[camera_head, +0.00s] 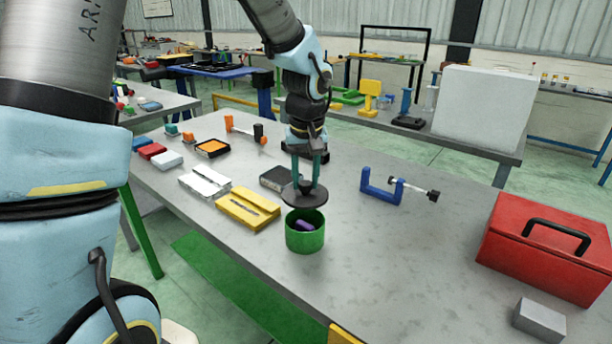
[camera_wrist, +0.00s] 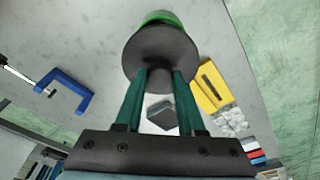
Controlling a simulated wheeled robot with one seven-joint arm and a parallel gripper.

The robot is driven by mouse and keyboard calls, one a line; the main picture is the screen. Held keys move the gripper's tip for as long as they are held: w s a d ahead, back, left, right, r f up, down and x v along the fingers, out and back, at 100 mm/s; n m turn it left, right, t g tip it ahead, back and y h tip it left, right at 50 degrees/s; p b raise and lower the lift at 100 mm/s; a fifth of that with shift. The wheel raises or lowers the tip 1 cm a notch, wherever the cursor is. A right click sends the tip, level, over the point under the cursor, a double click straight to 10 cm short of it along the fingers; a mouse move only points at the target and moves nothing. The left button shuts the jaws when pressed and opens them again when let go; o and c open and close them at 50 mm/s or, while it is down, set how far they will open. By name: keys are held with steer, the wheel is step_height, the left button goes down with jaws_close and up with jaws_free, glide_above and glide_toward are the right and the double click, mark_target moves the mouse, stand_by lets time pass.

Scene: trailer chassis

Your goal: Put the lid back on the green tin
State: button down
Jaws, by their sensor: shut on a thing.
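The green tin (camera_head: 305,240) stands open on the grey workbench, with a purple object (camera_head: 303,226) inside it. My gripper (camera_head: 305,184) is shut on the dark round lid (camera_head: 303,199) and holds it just above the tin, over its back part. The front of the tin's opening shows past the lid. In the wrist view the lid (camera_wrist: 160,58) hangs at the tips of my green fingers, and part of the green tin (camera_wrist: 160,18) shows beyond it. Whether the lid touches the rim I cannot tell.
A yellow case (camera_head: 247,209) and a dark block (camera_head: 275,179) lie close left of the tin. A blue clamp (camera_head: 385,187) lies to the right. A red toolbox (camera_head: 545,245) and a grey block (camera_head: 540,319) are farther right.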

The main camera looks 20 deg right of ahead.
mark_target(305, 194)
steer(key=shift+w+f+b, duration=0.1)
steer(key=shift+f+b, duration=1.45)
steer(key=shift+f, duration=0.65)
steer(key=shift+f+b, duration=0.9)
steer(key=shift+f, duration=0.15)
steer(key=shift+f+b, duration=0.15)
steer(key=shift+b, duration=0.25)
steer(key=shift+c, duration=2.2)
jaws_free()
steer(key=shift+o, duration=0.4)
steer(key=o, duration=0.4)
steer(key=shift+c, duration=0.2)
